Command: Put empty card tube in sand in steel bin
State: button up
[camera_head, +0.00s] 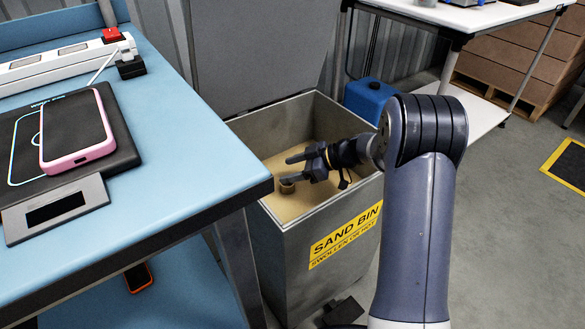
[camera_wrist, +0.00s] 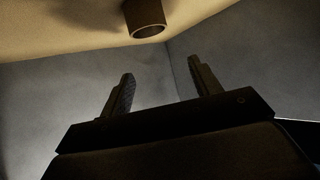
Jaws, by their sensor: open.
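The steel bin (camera_head: 334,222) stands open on the floor, with sand (camera_head: 290,205) inside and a yellow "SAND BIN" label on its front. The brown card tube (camera_head: 287,187) is inside the bin at the sand, beside my gripper (camera_head: 289,168). In the wrist view the tube (camera_wrist: 145,20) is at the top, apart from the fingers, with its dark open end showing. My gripper (camera_wrist: 162,85) is open and empty, with a clear gap between its two fingers. My arm reaches into the bin from the right.
A blue workbench (camera_head: 170,160) stands close on the left, holding a pink-edged phone (camera_head: 76,130) on a dark pad and a power strip (camera_head: 65,66). A blue container (camera_head: 369,98) is behind the bin.

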jog(key=p+v, duration=0.3)
jog(key=v, duration=0.5)
jog(key=shift+a+r, duration=0.2)
jog(key=shift+r, duration=0.25)
jog(key=shift+c, duration=0.3)
dwell(0.6)
